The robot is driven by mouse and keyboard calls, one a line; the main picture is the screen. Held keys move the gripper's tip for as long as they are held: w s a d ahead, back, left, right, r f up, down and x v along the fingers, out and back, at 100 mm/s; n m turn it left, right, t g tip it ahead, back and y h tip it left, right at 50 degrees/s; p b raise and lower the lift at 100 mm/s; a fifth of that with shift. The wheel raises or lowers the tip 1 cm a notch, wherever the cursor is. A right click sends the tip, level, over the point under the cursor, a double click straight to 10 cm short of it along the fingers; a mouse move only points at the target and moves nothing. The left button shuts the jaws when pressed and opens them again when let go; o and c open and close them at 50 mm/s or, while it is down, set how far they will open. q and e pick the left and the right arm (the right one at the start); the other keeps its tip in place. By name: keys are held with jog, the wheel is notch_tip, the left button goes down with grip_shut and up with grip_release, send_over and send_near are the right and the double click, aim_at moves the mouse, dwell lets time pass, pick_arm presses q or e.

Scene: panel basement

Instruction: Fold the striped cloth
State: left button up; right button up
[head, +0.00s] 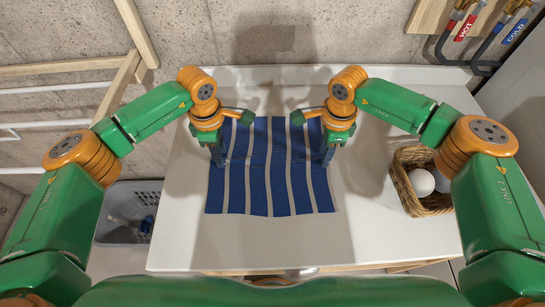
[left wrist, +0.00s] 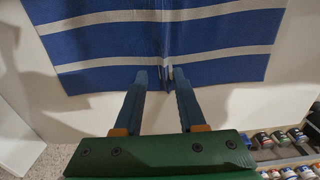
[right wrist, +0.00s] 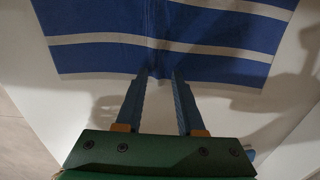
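The striped cloth (head: 271,190), blue with pale grey stripes, lies spread on the white table. It shows a ridge or crease running inward from its edge in the left wrist view (left wrist: 110,45) and a smaller pucker in the right wrist view (right wrist: 110,58). My left gripper (head: 218,158) is at the cloth's left edge, its fingers apart on either side of the crease (left wrist: 162,72). My right gripper (head: 328,157) is at the right edge, fingers also apart, with the puckered edge between the tips (right wrist: 159,74). Neither visibly clamps the cloth.
A wicker basket (head: 437,203) with white round items (head: 421,182) stands on the table at the right. A grey crate (head: 122,236) is below at the left. Hot and cold pipes (head: 462,28) run on the back wall. The white tabletop (head: 360,240) is clear in front of the cloth.

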pick_arm(q)
grip_shut()
pick_arm(e)
grip_shut()
